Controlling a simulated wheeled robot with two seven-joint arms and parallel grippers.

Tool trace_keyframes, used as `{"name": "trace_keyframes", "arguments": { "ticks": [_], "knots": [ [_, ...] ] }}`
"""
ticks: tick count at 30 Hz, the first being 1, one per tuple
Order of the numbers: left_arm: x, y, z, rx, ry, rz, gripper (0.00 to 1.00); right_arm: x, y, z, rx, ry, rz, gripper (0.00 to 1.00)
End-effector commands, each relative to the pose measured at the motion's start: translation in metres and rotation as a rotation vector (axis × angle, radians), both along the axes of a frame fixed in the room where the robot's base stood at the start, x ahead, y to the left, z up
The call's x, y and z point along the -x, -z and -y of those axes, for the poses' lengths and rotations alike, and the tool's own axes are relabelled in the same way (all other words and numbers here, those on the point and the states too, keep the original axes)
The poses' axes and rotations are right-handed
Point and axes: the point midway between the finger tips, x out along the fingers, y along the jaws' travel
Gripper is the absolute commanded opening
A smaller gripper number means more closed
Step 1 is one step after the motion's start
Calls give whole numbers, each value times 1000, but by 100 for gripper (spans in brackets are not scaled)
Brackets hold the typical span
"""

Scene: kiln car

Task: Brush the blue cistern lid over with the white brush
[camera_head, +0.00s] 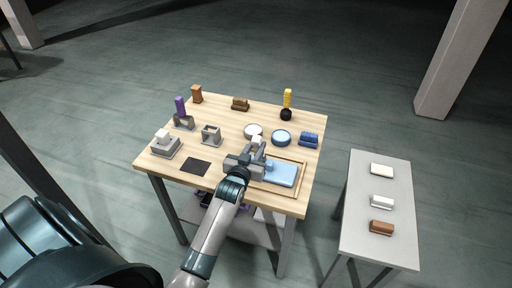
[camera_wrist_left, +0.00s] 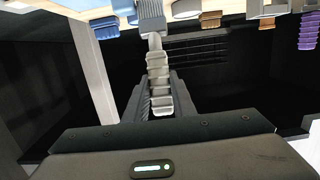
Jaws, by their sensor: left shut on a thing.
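The pale blue cistern lid (camera_head: 283,173) lies flat in a shallow wooden frame (camera_head: 302,181) at the table's front right. My left gripper (camera_head: 255,153) is at the lid's left side, shut on the white brush (camera_head: 256,141). In the left wrist view the brush's stepped pale handle (camera_wrist_left: 159,82) stands between the fingers (camera_wrist_left: 158,105), with its grey head (camera_wrist_left: 152,20) pointing away. A blue surface (camera_wrist_left: 104,27) shows beside the head there. I cannot tell whether the brush touches the lid. My right gripper is out of view.
A dark mat (camera_head: 195,167), an empty grey holder (camera_head: 211,136), a white block on a grey stand (camera_head: 165,147) and a purple-handled tool (camera_head: 181,107) are left. A side table (camera_head: 380,252) stands right.

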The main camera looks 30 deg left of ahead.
Motion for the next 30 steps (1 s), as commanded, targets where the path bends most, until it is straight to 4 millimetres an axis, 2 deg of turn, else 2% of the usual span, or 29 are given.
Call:
{"name": "trace_keyframes", "arguments": {
  "ticks": [13,30],
  "knots": [
    [1,-1,-4,0,1,2,0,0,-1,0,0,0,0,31],
    [10,0,-45,-1,0,2,0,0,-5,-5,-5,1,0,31]
  ]
}}
